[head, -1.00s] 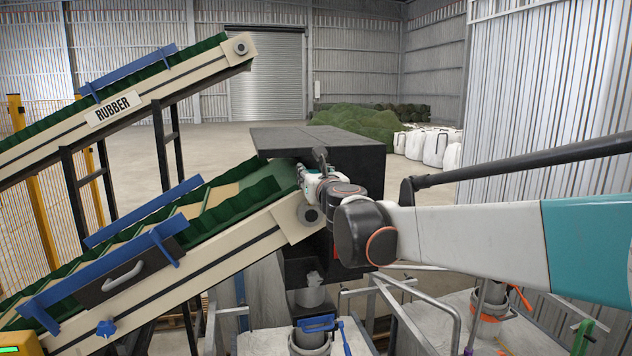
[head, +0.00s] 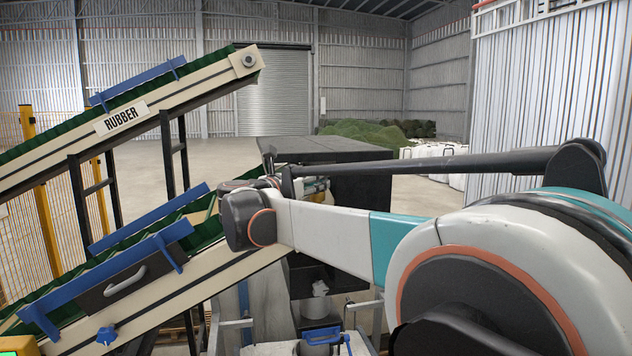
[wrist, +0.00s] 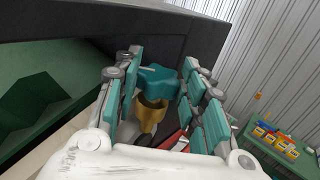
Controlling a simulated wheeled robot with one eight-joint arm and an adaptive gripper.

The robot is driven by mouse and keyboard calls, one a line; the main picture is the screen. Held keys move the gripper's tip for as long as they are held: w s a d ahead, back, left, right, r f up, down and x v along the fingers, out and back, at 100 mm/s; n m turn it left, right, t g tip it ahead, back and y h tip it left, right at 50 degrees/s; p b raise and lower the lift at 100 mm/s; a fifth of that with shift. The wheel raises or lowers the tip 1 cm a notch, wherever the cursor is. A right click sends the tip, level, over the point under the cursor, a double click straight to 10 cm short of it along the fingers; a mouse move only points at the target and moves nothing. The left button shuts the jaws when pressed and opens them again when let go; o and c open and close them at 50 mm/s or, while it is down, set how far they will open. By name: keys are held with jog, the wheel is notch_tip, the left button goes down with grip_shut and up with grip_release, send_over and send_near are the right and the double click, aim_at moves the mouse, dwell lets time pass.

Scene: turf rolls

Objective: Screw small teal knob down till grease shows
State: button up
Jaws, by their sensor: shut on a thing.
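The small teal knob (wrist: 158,78) shows in the middle of the wrist view, a lobed cap above a brass cup (wrist: 151,108). My gripper (wrist: 164,84) has its teal-padded fingers on either side of the knob and is shut on it. I see no grease around the brass cup in this view. In the head view my arm hides the knob, and most of my gripper is behind it near the conveyor's upper end.
The lower conveyor (head: 215,272) runs up to a black housing (head: 350,190); the upper "RUBBER" conveyor (head: 122,118) is at left. The housing's dark wall (wrist: 185,28) is close above the gripper in the wrist view. A green table (wrist: 290,152) with coloured boxes stands at right.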

jog(key=shift+a+m+g+h, duration=0.1)
jog(key=shift+m+g+h, duration=0.25)
jog(key=shift+h, duration=0.25)
jog(key=o, duration=0.8)
